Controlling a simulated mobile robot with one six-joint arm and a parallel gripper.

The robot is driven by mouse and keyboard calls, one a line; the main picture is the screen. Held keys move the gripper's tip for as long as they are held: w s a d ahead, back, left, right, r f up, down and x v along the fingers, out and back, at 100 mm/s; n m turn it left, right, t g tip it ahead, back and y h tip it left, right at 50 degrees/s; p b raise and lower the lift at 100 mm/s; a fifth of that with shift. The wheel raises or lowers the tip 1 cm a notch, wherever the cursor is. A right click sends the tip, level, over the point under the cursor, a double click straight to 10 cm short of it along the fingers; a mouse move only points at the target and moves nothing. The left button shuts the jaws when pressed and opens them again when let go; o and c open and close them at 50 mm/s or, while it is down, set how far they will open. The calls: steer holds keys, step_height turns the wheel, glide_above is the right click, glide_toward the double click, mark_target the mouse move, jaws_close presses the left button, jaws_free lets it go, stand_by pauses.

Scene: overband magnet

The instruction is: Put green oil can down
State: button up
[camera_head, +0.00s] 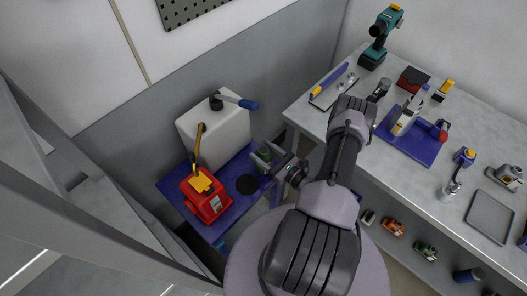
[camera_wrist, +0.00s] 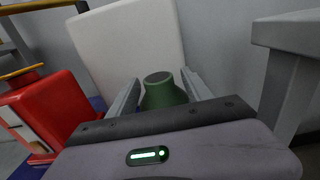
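The green oil can (camera_wrist: 160,95) is between the two fingers of my gripper (camera_wrist: 160,88) in the wrist view, with both fingers against its sides. Its dark round top shows, and its lower part is hidden by the gripper. In the head view the green oil can (camera_head: 264,154) is at the end of my gripper (camera_head: 270,159), by the right edge of a blue-topped stand (camera_head: 229,222). A black round spot (camera_head: 247,184) on the stand is just left of and below the can in the picture. I cannot tell whether the can touches the stand.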

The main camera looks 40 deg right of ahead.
steer(key=shift+r+p, duration=0.25)
steer(key=shift+p, duration=0.05)
steer(key=s+d+p, duration=0.1)
steer(key=s, duration=1.1)
steer(key=shift+f, duration=0.15)
